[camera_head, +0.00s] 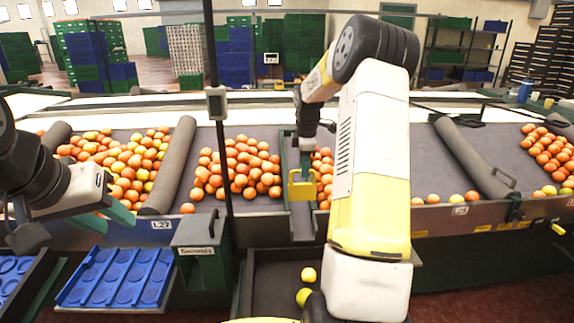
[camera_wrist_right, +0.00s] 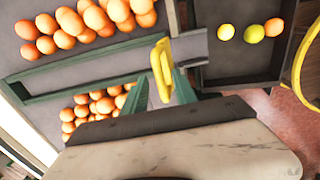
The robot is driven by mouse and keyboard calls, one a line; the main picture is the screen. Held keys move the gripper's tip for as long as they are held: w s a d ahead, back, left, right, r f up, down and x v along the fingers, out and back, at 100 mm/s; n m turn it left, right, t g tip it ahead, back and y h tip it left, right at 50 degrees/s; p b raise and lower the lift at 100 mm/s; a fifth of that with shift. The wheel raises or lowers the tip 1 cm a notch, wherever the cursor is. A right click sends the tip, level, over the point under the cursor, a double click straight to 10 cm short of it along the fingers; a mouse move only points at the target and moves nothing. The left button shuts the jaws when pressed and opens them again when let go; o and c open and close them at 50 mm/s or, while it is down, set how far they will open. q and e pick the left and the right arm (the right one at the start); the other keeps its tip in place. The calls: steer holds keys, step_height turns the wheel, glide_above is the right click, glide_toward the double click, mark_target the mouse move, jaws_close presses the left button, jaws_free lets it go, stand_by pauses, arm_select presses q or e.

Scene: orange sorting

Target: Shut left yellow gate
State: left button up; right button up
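The yellow gate handle (camera_head: 302,187) stands at the front of a narrow chute between two orange bays in the head view. It also shows in the right wrist view (camera_wrist_right: 161,68). My right gripper (camera_wrist_right: 162,80) has its green fingers apart, one on each side of the yellow handle. I cannot tell if they touch it. In the head view my right arm hangs down above the handle, and the fingertips are hard to make out. My left gripper (camera_head: 102,212) is open and empty at the left, above the blue tray (camera_head: 118,277).
Oranges fill the bays (camera_head: 237,168) beside the chute. A dark bin (camera_head: 270,270) below the chute holds a few fruits. Grey rollers (camera_head: 170,165) divide the bays. A thin dark post (camera_head: 222,150) stands left of the chute.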

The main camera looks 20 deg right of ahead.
jaws_close()
steer(key=shift+r, duration=0.1)
stand_by(1.2)
